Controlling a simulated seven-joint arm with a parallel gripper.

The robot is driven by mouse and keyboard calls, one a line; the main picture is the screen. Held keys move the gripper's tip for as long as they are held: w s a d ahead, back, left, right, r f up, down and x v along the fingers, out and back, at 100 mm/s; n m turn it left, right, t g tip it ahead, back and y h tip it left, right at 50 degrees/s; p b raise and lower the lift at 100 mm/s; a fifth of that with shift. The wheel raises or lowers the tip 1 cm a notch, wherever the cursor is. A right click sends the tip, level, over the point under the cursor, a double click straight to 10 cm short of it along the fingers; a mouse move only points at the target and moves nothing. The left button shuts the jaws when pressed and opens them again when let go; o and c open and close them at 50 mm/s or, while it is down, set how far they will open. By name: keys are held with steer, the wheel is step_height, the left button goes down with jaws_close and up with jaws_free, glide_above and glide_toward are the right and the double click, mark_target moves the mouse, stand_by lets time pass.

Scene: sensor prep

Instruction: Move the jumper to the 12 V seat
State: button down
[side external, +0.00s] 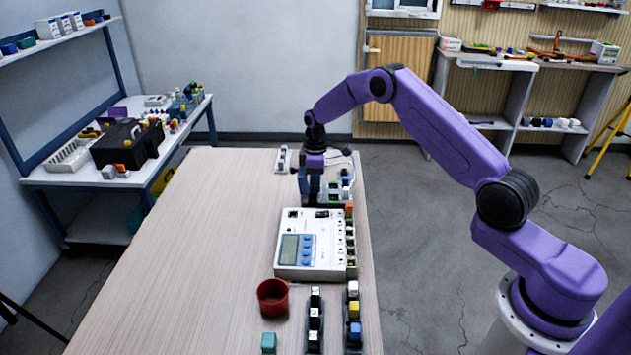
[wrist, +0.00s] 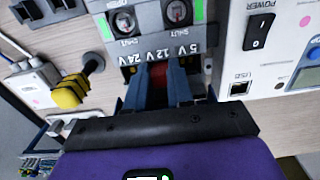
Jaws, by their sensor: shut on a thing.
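My gripper (wrist: 160,78) reaches down at the grey board with the voltage labels; its two fingers are shut on a small red piece, which I take to be the jumper (wrist: 158,72). The piece sits right by the row of 5V, 12V and 24V labels (wrist: 160,53), in line with the middle 12V label. The seats are hidden by the fingers, so I cannot tell whether the jumper is seated or just above. In the side view my gripper (side external: 314,190) is at the board (side external: 335,190) behind the white meter; the jumper is hidden there.
The white meter (side external: 290,272) stands close in front of the board; its power switch (wrist: 259,31) shows in the wrist view. A yellow-capped part (wrist: 70,95) is at left. A red cup (side external: 272,297) and several blocks stand nearer. The table's left side (side external: 190,260) is clear.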

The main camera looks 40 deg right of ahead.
steer(key=shift+f, duration=0.1)
steer(key=c, duration=0.8)
jaws_free()
steer(key=shift+o, duration=0.2)
steer(key=shift+r, duration=0.2)
steer(key=shift+r, duration=3.3)
steer(key=shift+r, duration=0.1)
